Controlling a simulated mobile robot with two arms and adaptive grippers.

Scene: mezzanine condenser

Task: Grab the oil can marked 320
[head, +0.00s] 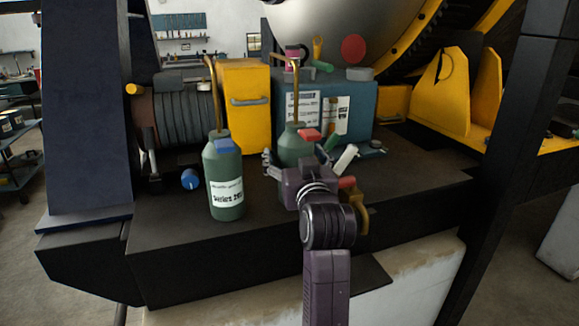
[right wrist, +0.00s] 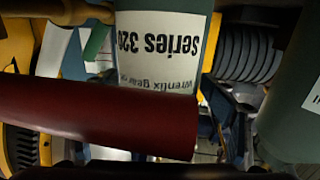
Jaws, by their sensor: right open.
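Two green oil cans with bent brass spouts stand upright on the black platform. The left can (head: 224,180) has a blue part on top and a white label that seems to read Series 2-something. The right can (head: 295,147) has a red part on top; my right gripper hides its lower body. In the right wrist view, its upside-down label reads Series 320 (right wrist: 160,45). My right gripper (head: 297,162) is open, in front of this can, with fingers toward either side; I cannot tell whether they touch it. My left gripper is not in view.
A red cylindrical handle (right wrist: 100,115) crosses close before the right wrist camera; a red-ended tool (head: 347,182) lies right of the gripper. A white cylinder (head: 346,158) is nearby. A teal box (head: 358,105) and yellow cabinet (head: 246,105) stand behind. The platform's right part is mostly clear.

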